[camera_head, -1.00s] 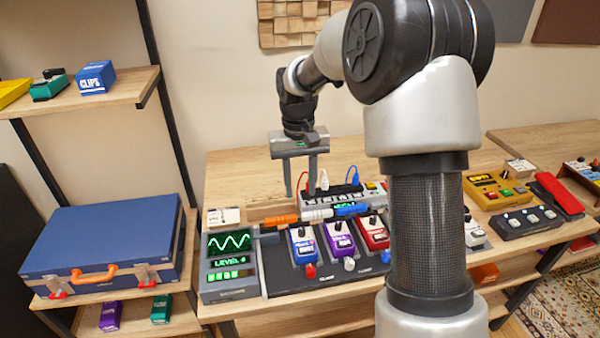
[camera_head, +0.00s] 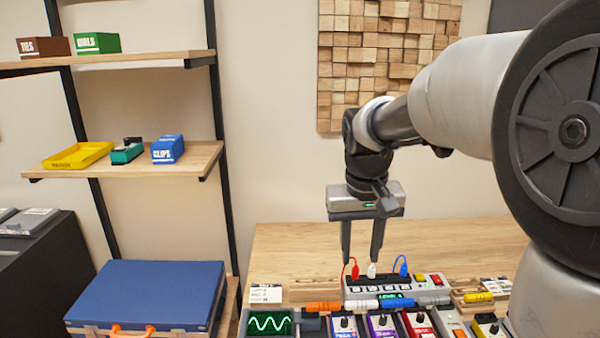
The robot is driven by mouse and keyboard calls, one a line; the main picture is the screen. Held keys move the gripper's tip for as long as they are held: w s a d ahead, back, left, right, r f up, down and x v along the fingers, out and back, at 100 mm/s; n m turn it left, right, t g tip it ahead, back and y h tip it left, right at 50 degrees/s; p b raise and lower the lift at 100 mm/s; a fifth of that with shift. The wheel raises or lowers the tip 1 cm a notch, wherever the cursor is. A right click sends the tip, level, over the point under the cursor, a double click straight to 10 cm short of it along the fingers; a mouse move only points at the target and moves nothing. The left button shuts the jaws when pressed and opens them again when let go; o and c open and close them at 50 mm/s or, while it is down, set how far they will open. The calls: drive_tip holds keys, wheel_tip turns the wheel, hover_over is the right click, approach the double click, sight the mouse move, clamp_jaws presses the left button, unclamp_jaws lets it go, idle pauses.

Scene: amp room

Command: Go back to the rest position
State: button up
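My gripper (camera_head: 361,262) hangs pointing down above the back of the wooden table (camera_head: 290,245). Its two fingers are apart with nothing visible between them. My arm comes in from the right and covers the right side of the view.
Pedals, among them a blue one (camera_head: 343,326) and a purple one (camera_head: 382,326), stand at the front beside a green-wave screen (camera_head: 269,321). A blue case (camera_head: 150,292) is at lower left. Shelves at left hold a yellow tray (camera_head: 77,155) and small boxes. A wooden wall panel (camera_head: 380,50) hangs behind.

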drive_tip(key=s+r+t+p, duration=0.2)
drive_tip(key=s+r, duration=0.1)
drive_tip(key=s, duration=0.6)
drive_tip(key=s+r+t+p, duration=0.2)
drive_tip(key=s+r, duration=0.2)
drive_tip(key=s, duration=0.6)
drive_tip(key=shift+d+r+y, duration=0.2)
drive_tip(key=shift+r+y, duration=0.1)
